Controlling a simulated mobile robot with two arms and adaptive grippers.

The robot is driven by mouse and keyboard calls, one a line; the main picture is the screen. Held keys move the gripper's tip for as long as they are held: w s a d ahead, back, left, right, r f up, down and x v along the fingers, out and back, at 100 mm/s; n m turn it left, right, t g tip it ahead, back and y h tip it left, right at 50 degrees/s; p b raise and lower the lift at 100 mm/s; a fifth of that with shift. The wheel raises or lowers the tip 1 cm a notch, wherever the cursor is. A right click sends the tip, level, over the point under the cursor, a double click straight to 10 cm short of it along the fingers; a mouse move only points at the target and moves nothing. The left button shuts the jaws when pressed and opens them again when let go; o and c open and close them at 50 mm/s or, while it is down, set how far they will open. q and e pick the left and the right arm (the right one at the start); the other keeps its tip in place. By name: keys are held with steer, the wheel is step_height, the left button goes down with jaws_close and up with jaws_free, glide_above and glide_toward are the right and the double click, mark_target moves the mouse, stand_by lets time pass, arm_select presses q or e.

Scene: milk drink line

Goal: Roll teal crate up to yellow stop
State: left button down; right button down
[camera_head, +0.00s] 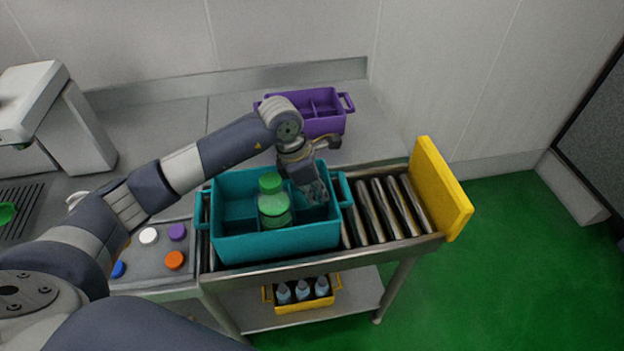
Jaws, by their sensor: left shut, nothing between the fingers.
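The teal crate (272,244) stands on the roller conveyor (378,212), towards its left part. It has dividers and handles at both ends, and a green bottle (273,205) stands in it. The yellow stop (440,188) is an upright plate at the conveyor's right end. Several bare rollers lie between crate and stop. My left gripper (316,200) points down inside the right part of the crate, right of the bottle. It is shut and holds nothing. Its fingertips are partly hidden, and I cannot tell whether they touch the crate wall. My right gripper is not in view.
A purple crate (322,122) sits on the counter behind the conveyor. A yellow crate (300,305) with bottles is on the shelf below. A white machine (45,105) stands at the far left.

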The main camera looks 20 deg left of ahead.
arm_select(q)
steer(key=shift+f, duration=0.3)
